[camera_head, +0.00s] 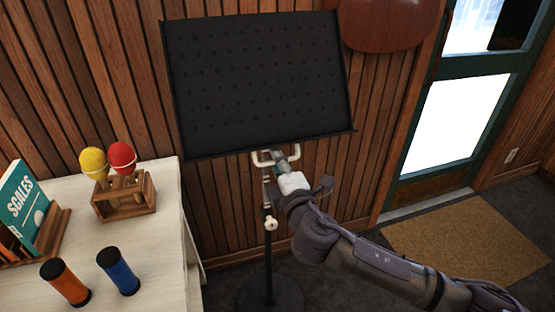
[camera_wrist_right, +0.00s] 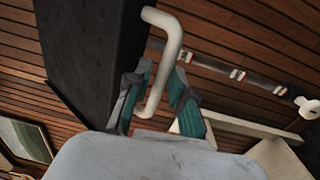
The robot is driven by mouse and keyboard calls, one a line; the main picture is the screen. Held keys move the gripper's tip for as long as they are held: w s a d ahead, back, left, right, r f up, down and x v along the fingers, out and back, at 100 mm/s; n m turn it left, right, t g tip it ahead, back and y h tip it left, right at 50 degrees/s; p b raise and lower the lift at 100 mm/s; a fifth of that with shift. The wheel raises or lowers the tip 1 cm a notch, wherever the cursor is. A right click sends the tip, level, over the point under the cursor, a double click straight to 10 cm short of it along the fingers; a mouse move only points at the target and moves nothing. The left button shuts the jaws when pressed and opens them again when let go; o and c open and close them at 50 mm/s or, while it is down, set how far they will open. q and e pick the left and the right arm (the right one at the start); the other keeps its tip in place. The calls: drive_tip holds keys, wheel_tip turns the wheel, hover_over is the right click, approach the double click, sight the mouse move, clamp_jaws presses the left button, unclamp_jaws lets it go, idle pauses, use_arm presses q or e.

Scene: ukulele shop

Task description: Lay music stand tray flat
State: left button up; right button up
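The music stand tray (camera_head: 260,80) is a large black perforated panel in the head view, standing steeply tilted with a ledge along its lower edge. Its dark panel also fills the upper left of the right wrist view (camera_wrist_right: 90,50). A pale bent handle (camera_head: 262,158) sits just below the tray's lower edge. My right gripper (camera_head: 279,160) is at this handle. In the wrist view its teal-padded fingers are close together on either side of the handle (camera_wrist_right: 170,50), apparently closed on it. The exact contact is hard to see. My left gripper is not in view.
The stand's pole (camera_head: 268,245) has a pale knob (camera_head: 271,224) and a dark round base. A white table (camera_head: 150,235) at left holds red and yellow maracas, shakers and books. The wood-slat wall is close behind the tray. A doormat (camera_head: 465,245) lies at right.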

drive_tip(key=shift+w, duration=0.1)
clamp_jaws()
idle(0.3)
